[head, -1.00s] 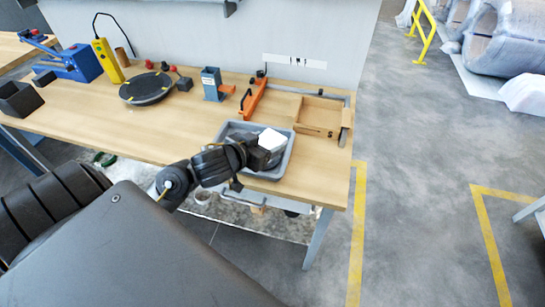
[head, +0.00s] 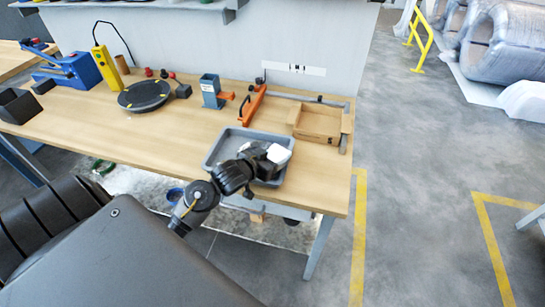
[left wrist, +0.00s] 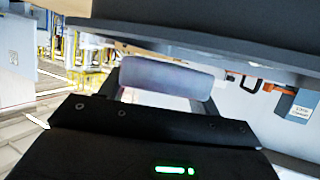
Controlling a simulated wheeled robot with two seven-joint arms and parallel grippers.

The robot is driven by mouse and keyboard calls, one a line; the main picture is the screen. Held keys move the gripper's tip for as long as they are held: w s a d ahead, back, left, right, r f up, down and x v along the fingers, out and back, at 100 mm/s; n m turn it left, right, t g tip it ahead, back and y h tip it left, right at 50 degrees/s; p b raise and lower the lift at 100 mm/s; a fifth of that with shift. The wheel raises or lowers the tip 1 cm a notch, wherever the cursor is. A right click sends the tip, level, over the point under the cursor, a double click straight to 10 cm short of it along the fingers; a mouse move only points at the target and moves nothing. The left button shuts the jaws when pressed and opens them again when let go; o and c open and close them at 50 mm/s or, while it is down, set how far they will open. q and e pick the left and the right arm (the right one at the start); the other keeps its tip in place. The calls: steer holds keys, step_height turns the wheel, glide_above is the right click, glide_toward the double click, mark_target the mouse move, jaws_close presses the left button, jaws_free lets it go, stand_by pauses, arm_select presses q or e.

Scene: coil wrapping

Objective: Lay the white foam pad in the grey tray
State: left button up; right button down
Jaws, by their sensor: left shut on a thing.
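The white foam pad (head: 280,153) is held in the jaws of my left gripper (head: 268,157), which is shut on it. In the head view the pad shows over the right side of the grey tray (head: 222,143). The tray sits near the front edge of the bench, and my gripper and forearm hide part of its inside. I cannot tell how high the pad is above the tray floor. In the left wrist view the pad (left wrist: 165,78) spans between the fingers, pale and slightly lavender. My right gripper is not in view.
An open cardboard box (head: 318,124) stands right of the tray. An orange clamp-like tool (head: 253,103) and a blue-grey holder (head: 211,92) stand behind it. A black round turntable (head: 145,94) is further left. The bench (head: 165,130) is clear left of the tray.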

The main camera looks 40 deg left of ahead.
arm_select(q)
steer(key=shift+f, duration=0.55)
steer(key=o, duration=0.9)
steer(key=shift+r, duration=0.1)
steer(key=shift+r, duration=0.15)
steer(key=v, duration=1.2)
steer(key=shift+r, duration=0.35)
steer(key=shift+f, duration=0.1)
